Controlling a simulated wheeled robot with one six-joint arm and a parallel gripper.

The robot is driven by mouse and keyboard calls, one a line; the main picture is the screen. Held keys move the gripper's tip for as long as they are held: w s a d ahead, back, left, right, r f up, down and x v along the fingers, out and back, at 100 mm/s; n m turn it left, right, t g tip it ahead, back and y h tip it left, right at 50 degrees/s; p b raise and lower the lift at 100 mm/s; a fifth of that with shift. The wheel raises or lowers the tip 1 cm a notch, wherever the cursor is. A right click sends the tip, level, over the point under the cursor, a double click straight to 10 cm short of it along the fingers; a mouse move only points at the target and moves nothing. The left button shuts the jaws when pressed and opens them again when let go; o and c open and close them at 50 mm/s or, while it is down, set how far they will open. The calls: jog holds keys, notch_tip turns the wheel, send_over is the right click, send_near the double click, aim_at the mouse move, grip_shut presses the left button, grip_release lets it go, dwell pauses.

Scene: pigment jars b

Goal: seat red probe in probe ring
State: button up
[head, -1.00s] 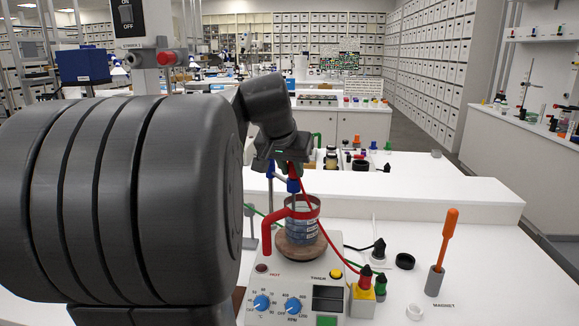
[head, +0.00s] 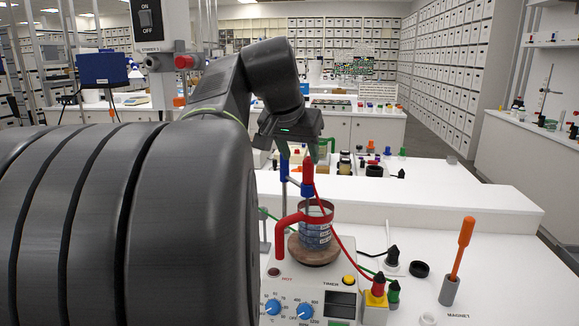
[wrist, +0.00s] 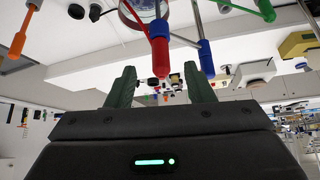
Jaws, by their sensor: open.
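The red probe (head: 308,172) stands upright above the beaker, its red handle on top and a red cable trailing right. Its lower end meets a blue ring holder (head: 307,190) on a blue post (head: 284,165); it appears to sit in that ring, though the contact is too small to tell exactly. A grey shaft runs down into the beaker (head: 316,235). My gripper (head: 297,153) is open just above the handle. In the wrist view, the handle (wrist: 160,56) lies between and beyond the spread fingertips of my gripper (wrist: 162,80), apart from both.
The beaker stands on a brown plate of the hotplate (head: 300,275), with a red curved handle (head: 280,235) at its side. A yellow block (head: 376,302) with plugs and a grey holder with an orange stick (head: 461,255) stand right.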

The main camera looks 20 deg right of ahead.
aim_at(306, 172)
jog(key=v, duration=0.6)
jog(key=x, duration=1.3)
jog(key=shift+w+d+f, duration=0.25)
jog(key=shift+f, duration=0.05)
jog(key=shift+r, duration=0.3)
jog(key=shift+a, duration=0.1)
